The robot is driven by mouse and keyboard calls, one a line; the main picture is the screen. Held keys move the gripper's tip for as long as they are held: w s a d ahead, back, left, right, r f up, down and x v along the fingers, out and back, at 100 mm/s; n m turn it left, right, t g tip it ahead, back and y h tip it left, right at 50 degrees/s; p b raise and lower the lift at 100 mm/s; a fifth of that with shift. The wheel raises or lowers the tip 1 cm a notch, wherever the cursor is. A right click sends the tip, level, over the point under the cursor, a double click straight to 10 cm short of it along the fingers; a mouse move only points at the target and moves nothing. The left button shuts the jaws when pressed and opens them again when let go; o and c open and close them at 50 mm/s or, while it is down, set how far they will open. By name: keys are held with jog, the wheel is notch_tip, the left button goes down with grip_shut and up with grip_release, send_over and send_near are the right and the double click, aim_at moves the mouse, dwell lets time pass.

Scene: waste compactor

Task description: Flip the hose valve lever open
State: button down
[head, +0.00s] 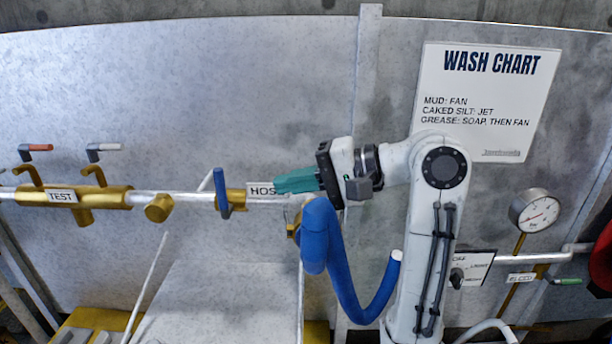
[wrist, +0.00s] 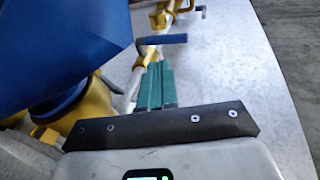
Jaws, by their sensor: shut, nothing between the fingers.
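The hose valve lever is a blue handle (head: 222,192) on a brass valve body on the silver pipe, beside the HOSE label (head: 260,190). The handle lies crosswise to the pipe. In the wrist view it shows as a blue bar (wrist: 165,40) beyond my fingertips. My gripper (head: 278,185) has teal fingers, shut and empty, pointing left toward the lever, with a visible gap between. In the head view the fingers cover part of the label and pipe. In the wrist view the fingertips (wrist: 156,66) sit just below the lever in the picture.
A thick blue hose (head: 340,275) hangs below my gripper and fills the upper left of the wrist view (wrist: 65,45). Left along the pipe are a TEST label (head: 61,197) and orange (head: 40,147) and grey (head: 103,147) handles. A gauge (head: 537,211) is at right.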

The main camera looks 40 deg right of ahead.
aim_at(225, 188)
jog(key=x, duration=0.5)
jog(key=r+p+x, duration=0.1)
jog(key=x, duration=0.2)
jog(key=shift+w+a, duration=0.3)
jog(key=shift+w, duration=0.05)
jog(key=shift+w, duration=0.15)
